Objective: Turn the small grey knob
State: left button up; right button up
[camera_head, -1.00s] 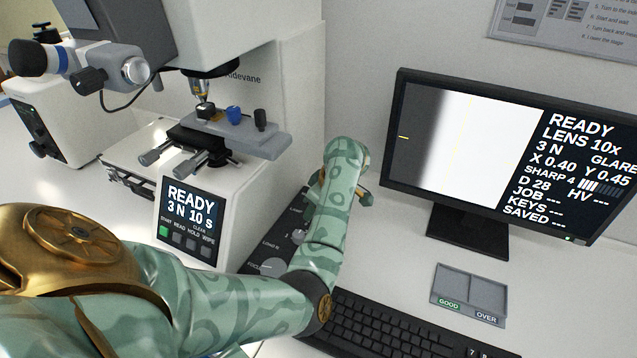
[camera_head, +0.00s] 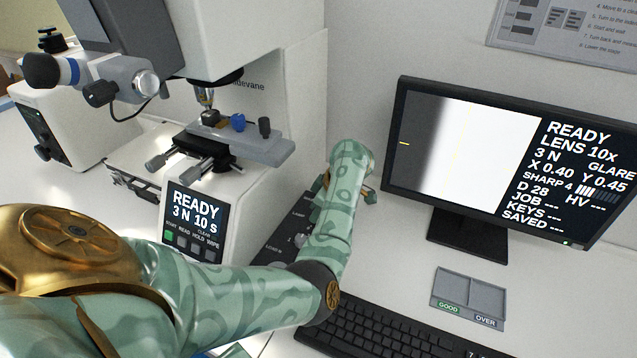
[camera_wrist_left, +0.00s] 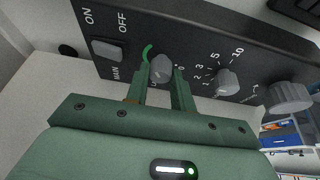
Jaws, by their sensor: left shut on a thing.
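My left gripper (camera_wrist_left: 160,84) is shut on this knob, one finger on each side. A green arc mark shows beside the knob. In the head view my forearm covers the knob and most of the gripper. The monitor (camera_head: 560,215) reads READY, LENS 10x, GLARE, with a dark-to-white picture. My right gripper is not in view.
The main switch (camera_wrist_left: 107,49), the load knob (camera_wrist_left: 227,82) and a larger grey knob (camera_wrist_left: 290,97) are on the same panel. The tester (camera_head: 240,205) stands left of my forearm, the keyboard (camera_head: 385,335) in front, and a two-part tray (camera_head: 470,290) at right.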

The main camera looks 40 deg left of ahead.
pick_arm(q)
jog(key=shift+w+r+n+g+p, duration=0.1)
jog(key=shift+r+n+g+p, duration=0.2)
jog(key=shift+n, duration=0.6)
jog(key=n, duration=0.1)
jog(key=n+h, duration=0.1)
jog(key=shift+f+n+g+p, duration=0.2)
jog(key=shift+n+g+p, duration=0.15)
jog(key=shift+n+g, duration=0.05)
jog(key=n, duration=0.2)
jog(key=shift+w+a+f+n+g+h, duration=0.1)
jog(key=shift+n+g+h, duration=0.2)
jog(key=shift+g+h, duration=0.1)
jog(key=shift+a+n+g+h+b, duration=0.1)
jog(key=shift+n+g+h+b, duration=0.35)
jog(key=shift+n, duration=1.45)
jog(key=shift+h, duration=0.25)
jog(key=o, duration=1)
